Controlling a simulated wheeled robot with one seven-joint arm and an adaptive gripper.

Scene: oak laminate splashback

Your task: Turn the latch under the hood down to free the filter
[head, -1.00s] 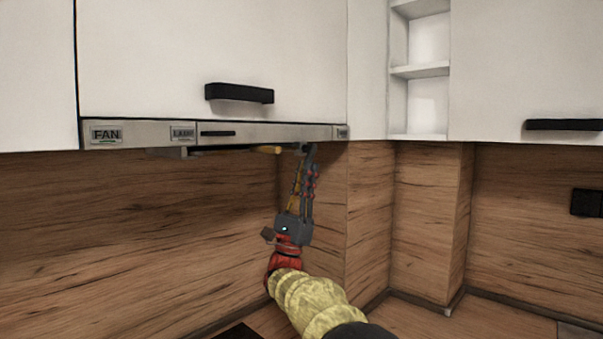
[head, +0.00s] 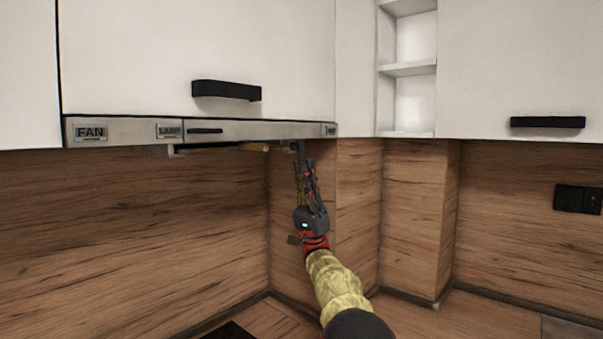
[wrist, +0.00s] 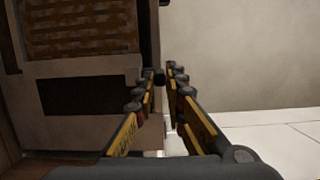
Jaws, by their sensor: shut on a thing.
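The range hood (head: 250,130) has a steel front strip, and its underside is mostly hidden in the head view. A dark latch (head: 300,147) hangs down at the hood's right end. My gripper (head: 304,165) is below it, pointing up, with its fingertips at the latch's lower end and shut on it. In the wrist view my gripper (wrist: 163,78) has its two fingers close together around a small dark piece (wrist: 160,77), which I take for the latch. The brown mesh filter (wrist: 80,30) shows at the upper left there.
A bar with a yellowish end (head: 262,148) sticks out under the hood, left of my gripper. White cabinets surround the hood, and one has a black handle (head: 226,91). The wooden splashback (head: 130,220) is behind. Open space lies below the hood.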

